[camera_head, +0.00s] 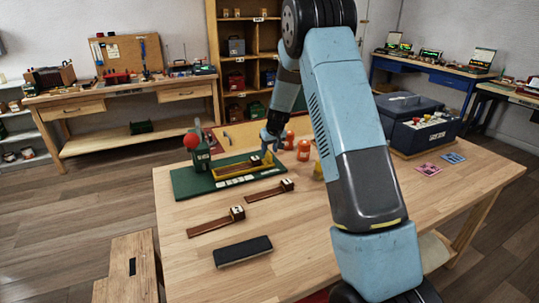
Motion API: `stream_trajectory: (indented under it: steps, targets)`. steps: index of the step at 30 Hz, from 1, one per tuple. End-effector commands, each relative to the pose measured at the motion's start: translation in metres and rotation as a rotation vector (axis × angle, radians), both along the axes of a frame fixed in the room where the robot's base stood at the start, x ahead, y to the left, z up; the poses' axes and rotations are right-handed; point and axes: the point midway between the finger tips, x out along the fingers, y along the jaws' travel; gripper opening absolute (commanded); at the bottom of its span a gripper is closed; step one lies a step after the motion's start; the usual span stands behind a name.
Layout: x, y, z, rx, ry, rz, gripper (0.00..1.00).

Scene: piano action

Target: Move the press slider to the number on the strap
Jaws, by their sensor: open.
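The press (201,158), a green upright with a red ball knob (192,141), stands at the left end of a green base (190,184). A yellow channel (234,178) runs along the base, with a dark piece lying in it. White labels line the base's front, too small to read. I cannot make out which part is the slider. Two brown straps (208,226) (265,193) with pale-marked end blocks lie in front; their numbers are unreadable. My gripper (270,143) is open, over or just behind the channel's right end; contact cannot be told.
Orange containers (303,150) and a yellow object (318,172) stand right of the base, close to my arm. A dark block (243,251) lies at the front. A dark blue box (419,126) and pink and blue cards (428,169) are at right. The front-left tabletop is clear.

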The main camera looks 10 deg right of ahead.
Motion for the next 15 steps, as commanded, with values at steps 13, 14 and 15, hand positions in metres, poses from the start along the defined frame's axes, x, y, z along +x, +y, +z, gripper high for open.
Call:
stream_trajectory:
  steps: [13, 14, 15]
  targets:
    - [0.014, 0.003, -0.035, 0.0, 0.0, -0.001, 0.45]
    - [0.014, 0.003, -0.035, 0.001, 0.0, -0.001, 0.45]
    - [0.014, 0.003, -0.035, 0.001, 0.0, -0.001, 0.45]
